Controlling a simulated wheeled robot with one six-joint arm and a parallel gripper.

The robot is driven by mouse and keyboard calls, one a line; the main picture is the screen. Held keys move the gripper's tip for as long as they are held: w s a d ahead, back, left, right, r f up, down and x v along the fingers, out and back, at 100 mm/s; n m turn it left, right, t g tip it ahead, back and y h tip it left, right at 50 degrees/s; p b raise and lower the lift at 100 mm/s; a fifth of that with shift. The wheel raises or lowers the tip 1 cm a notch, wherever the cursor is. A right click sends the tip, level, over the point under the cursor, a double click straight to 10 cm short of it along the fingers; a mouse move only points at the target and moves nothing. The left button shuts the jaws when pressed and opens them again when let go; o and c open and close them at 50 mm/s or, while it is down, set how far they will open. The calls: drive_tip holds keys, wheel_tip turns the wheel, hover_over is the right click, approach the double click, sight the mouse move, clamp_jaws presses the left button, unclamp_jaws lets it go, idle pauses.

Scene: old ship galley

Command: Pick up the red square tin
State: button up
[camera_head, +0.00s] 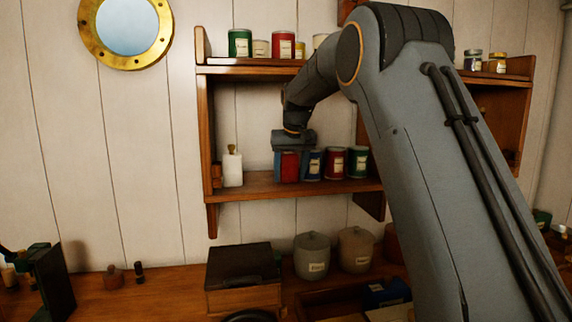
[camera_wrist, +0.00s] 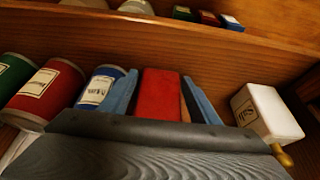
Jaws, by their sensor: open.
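The red square tin (camera_head: 290,167) stands on the lower wall shelf, partly hidden by my gripper. In the wrist view the red tin (camera_wrist: 158,94) lies between my gripper's two blue fingers. My gripper (camera_wrist: 160,100) is open, with one finger on each side of the tin. The left finger is close to the tin, and a dark gap shows at the right finger; I cannot tell whether either touches. In the head view my gripper (camera_head: 290,160) reaches down to the tin from above.
A blue tin (camera_head: 313,165), a red round tin (camera_head: 335,163) and a green tin (camera_head: 357,161) stand right of it. A white salt bottle (camera_head: 232,168) stands left, with a gap. The upper shelf (camera_head: 250,70) is close above my wrist. Grey canisters (camera_head: 312,256) stand on the counter below.

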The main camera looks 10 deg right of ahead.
drive_tip(key=c, duration=1)
drive_tip(key=shift+c, duration=0.2)
drive_tip(key=shift+r+p, duration=0.35)
drive_tip(key=shift+r, duration=0.05)
